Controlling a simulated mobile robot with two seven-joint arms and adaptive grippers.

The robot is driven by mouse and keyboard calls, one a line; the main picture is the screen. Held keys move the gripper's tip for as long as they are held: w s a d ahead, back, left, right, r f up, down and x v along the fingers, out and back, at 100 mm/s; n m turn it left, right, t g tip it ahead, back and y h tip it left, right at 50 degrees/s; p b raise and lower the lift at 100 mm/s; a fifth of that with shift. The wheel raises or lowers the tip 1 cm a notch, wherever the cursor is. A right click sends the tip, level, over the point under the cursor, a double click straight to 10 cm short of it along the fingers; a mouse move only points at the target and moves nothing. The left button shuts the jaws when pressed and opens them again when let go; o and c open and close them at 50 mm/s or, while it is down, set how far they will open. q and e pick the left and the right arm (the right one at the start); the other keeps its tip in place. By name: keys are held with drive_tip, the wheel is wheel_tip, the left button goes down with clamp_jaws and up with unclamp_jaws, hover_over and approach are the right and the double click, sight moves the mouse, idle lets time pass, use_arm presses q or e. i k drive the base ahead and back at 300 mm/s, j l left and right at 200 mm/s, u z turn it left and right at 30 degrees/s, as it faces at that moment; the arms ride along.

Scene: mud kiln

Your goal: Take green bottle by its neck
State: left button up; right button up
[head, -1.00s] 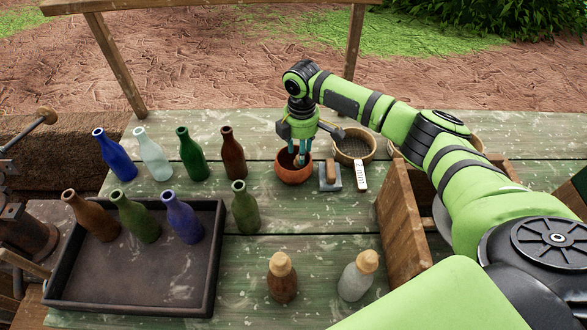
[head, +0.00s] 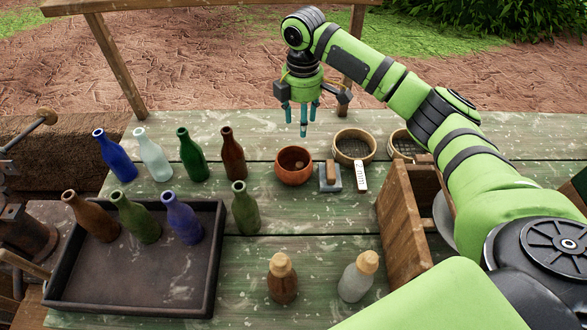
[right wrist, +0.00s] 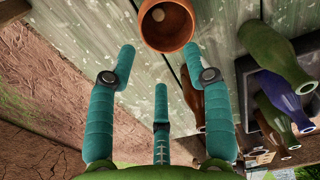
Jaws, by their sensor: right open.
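Several green bottles stand upright. A dark green bottle (head: 192,158) is in the back row on the table. An olive-green bottle (head: 246,210) stands right of the tray, and another green bottle (head: 138,220) stands in the tray. My right gripper (head: 301,112) hangs open and empty, fingers down, above the table's far part, behind the clay bowl and right of the bottles. In the right wrist view its spread teal fingers (right wrist: 160,65) hold nothing, and a green bottle (right wrist: 272,52) shows at the right. My left gripper is not in view.
Blue (head: 115,157), clear (head: 153,157) and brown (head: 232,156) bottles flank the dark green one. The black tray (head: 213,265) also holds brown and blue bottles. The clay bowl (head: 293,177) holds a small round thing. Sieves (head: 354,148), corked bottles (head: 282,282) and a wooden crate (head: 405,225) stand rightward.

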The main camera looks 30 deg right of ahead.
sight(244, 207)
drive_tip(key=k+j, duration=0.25)
drive_tip(key=j, duration=0.2)
drive_tip(key=k+j, duration=0.3)
drive_tip(key=j, duration=0.15)
drive_tip(key=k+j, duration=0.25)
drive_tip(key=j, duration=0.2)
drive_tip(key=k+j, duration=0.25)
drive_tip(key=j, duration=0.2)
drive_tip(key=k+j, duration=0.25)
drive_tip(key=j, duration=0.2)
